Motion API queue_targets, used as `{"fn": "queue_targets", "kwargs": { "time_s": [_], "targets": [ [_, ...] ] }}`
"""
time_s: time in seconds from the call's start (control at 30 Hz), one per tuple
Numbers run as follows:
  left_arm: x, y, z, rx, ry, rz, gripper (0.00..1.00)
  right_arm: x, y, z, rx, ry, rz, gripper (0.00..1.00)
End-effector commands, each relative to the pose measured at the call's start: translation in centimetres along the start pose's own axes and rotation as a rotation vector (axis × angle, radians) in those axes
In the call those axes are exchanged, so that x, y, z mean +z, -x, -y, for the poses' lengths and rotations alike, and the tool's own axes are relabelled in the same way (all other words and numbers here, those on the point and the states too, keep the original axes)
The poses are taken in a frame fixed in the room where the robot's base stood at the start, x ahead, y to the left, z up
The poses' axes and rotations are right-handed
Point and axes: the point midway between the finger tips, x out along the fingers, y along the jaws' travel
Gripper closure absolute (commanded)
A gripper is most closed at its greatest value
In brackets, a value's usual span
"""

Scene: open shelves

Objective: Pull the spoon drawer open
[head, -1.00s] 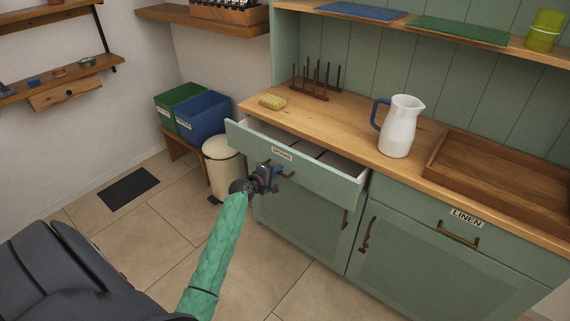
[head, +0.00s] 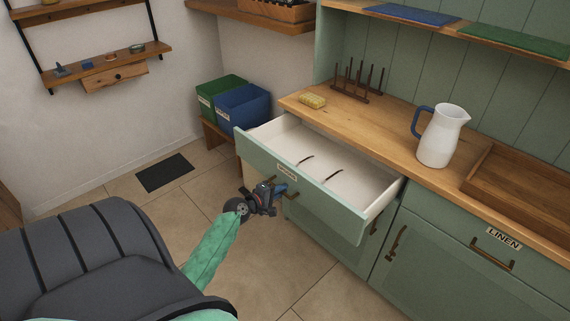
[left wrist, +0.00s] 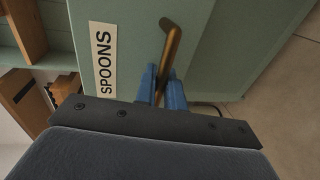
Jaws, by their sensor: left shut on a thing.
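The spoon drawer (head: 330,201) is a green-fronted drawer with a white inside, pulled well out of the counter in the head view. Two thin dark items lie on its floor. Its label reads SPOONS (left wrist: 103,58) in the left wrist view. My left gripper (head: 276,190) is in front of the drawer front, with its blue fingers (left wrist: 161,88) shut on the bronze bar handle (left wrist: 172,45). Part of the handle is hidden by the fingers. My right gripper is in neither view.
A white pitcher (head: 441,137), a yellow sponge (head: 312,101), a peg rack (head: 358,84) and a wooden tray (head: 519,190) stand on the counter. The linen drawer (head: 480,240) is closed at right. Green and blue bins (head: 243,112) stand behind the open drawer.

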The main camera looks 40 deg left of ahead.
Motion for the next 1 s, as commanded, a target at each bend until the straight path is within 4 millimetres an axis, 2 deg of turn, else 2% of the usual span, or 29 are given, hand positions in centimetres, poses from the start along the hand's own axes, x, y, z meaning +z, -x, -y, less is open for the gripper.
{"fn": "queue_targets", "kwargs": {
  "time_s": [0.33, 0.37, 0.4, 0.43, 0.47, 0.73, 0.87, 0.93, 1.0],
  "targets": [
    [-0.1, 0.1, 0.1, 0.000, -0.001, -0.002, 1.00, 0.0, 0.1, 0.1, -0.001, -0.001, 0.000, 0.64],
    [-0.1, 0.1, 0.1, 0.000, -0.001, -0.002, 0.87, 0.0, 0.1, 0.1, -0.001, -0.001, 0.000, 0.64],
    [-0.1, 0.1, 0.1, 0.000, -0.001, -0.002, 0.80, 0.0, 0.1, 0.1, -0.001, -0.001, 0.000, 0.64],
    [-0.1, 0.1, 0.1, 0.000, -0.001, -0.002, 0.74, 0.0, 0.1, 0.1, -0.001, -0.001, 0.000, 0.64],
    [-0.1, 0.1, 0.1, 0.000, -0.001, -0.002, 0.72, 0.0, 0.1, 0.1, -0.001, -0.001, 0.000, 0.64],
    [-0.1, 0.2, 0.1, 0.000, 0.000, -0.001, 0.72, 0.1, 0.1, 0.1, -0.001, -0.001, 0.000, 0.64],
    [-0.1, 0.9, 0.2, -0.001, -0.001, -0.001, 0.72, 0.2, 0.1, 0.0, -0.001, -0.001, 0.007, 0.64],
    [-0.1, 1.6, 0.2, -0.001, -0.002, -0.002, 0.72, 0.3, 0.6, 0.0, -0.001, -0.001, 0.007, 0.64],
    [-0.1, 2.6, 0.3, -0.002, -0.002, -0.001, 0.72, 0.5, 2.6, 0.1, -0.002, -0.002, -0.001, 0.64]
  ]
}}
